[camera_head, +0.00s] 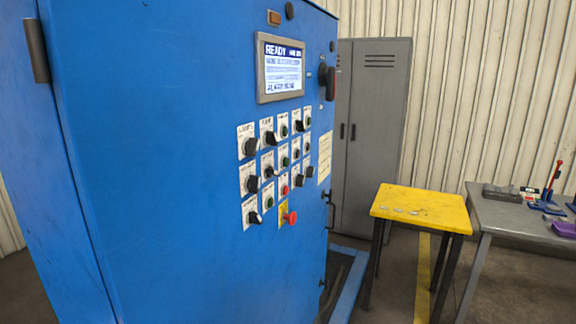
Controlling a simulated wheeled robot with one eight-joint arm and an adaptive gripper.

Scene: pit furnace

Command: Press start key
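The blue control cabinet (150,170) fills the left and middle of the head view. Its front carries rows of black selector knobs (251,147) and small push buttons on white label plates. Two green buttons show in the third column, an upper one (284,131) and a lower one (284,162). A red button (284,190) sits below them. The labels are too small to read, so I cannot tell which control is the start key. The lit screen (281,67) above reads READY. My gripper is not in view.
A red emergency mushroom button (291,217) on a yellow plate sticks out at the panel's bottom. A red-and-black handle (329,83) projects at the cabinet's right edge. A grey locker (371,130), a yellow-topped table (420,205) and a grey workbench (520,218) stand right.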

